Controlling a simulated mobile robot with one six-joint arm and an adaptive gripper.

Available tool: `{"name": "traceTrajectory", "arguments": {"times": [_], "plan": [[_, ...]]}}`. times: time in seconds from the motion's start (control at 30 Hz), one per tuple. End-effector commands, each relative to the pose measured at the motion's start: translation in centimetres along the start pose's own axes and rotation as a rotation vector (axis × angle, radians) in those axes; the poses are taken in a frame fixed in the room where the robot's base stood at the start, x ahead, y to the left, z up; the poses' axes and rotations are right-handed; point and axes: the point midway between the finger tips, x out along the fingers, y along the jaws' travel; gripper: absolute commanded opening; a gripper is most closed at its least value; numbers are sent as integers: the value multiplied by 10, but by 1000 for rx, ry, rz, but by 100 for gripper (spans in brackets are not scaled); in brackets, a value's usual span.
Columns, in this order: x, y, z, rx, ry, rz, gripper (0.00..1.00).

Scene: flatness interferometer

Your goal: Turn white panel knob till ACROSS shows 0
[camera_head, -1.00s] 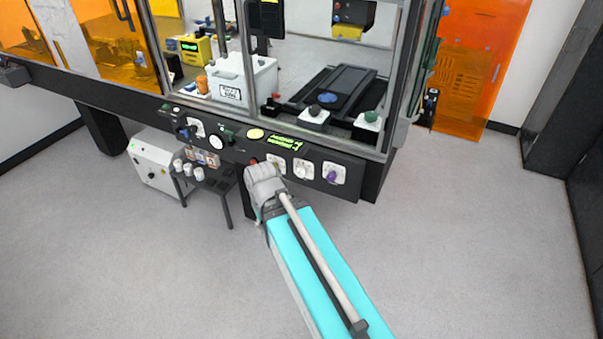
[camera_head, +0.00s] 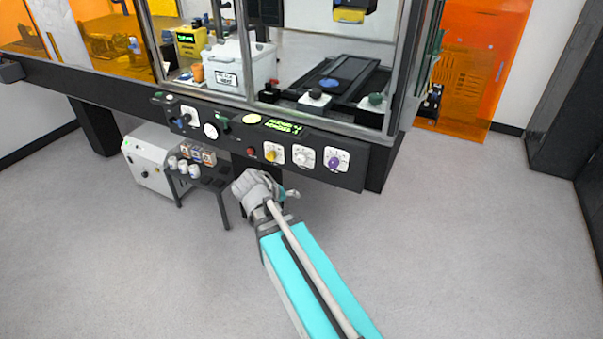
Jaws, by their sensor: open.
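The white panel knob (camera_head: 303,157) sits on a white plate on the dark front panel, between a yellow knob (camera_head: 271,154) and a purple knob (camera_head: 335,161). A small display (camera_head: 284,126) with green text is above them; its digits are too small to read. My gripper (camera_head: 290,193) is at the end of my arm, below and slightly left of the white knob and apart from the panel. Its fingers are open and partly hidden by my wrist; nothing shows between them.
A red button (camera_head: 251,152) and a round white dial (camera_head: 210,131) are farther left on the panel. A small dark table (camera_head: 213,182) with several jars stands below left, beside a white box (camera_head: 148,163). The floor at right is clear.

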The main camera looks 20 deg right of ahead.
Motion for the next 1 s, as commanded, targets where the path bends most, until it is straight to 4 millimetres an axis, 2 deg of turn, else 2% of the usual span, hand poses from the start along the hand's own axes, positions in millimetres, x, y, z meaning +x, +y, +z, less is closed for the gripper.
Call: {"name": "traceTrajectory", "arguments": {"times": [0.03, 0.1, 0.4, 0.7, 1.0], "plan": [[16, -6, -2, 10, 37, 40, 85], [24, -5, -9, 25, 90, 94, 85], [50, -7, -40, 64, 338, 299, 85], [58, -20, -68, 60, 586, 447, 85], [54, -27, -81, 45, 705, 502, 85]]}}
